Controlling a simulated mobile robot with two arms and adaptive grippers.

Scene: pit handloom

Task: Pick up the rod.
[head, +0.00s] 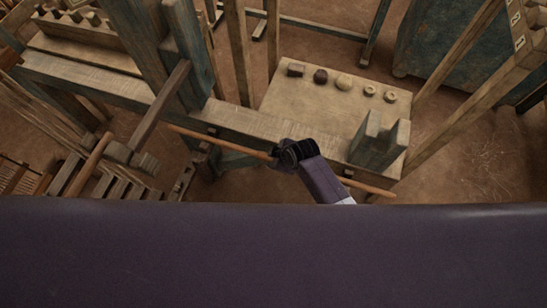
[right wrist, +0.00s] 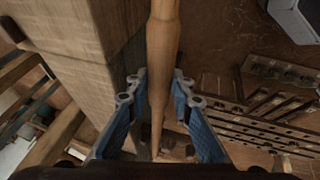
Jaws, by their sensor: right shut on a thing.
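The rod (head: 225,144) is long, thin and brown wood. In the head view it slants from the middle left down to the right, passing in front of the wooden beam. My right gripper (head: 279,154) is shut on the rod near its middle, and the hand hides that part. In the right wrist view the rod (right wrist: 163,45) runs between the two blue-padded fingers of the right gripper (right wrist: 157,90). My left gripper is not in view.
A pale wooden board (head: 305,103) carries several small round and block-shaped pieces. A worn blue-green block (head: 376,140) stands at its right end. Loom posts and a beam (head: 90,78) fill the left. Bare brown floor (head: 470,155) shows at right.

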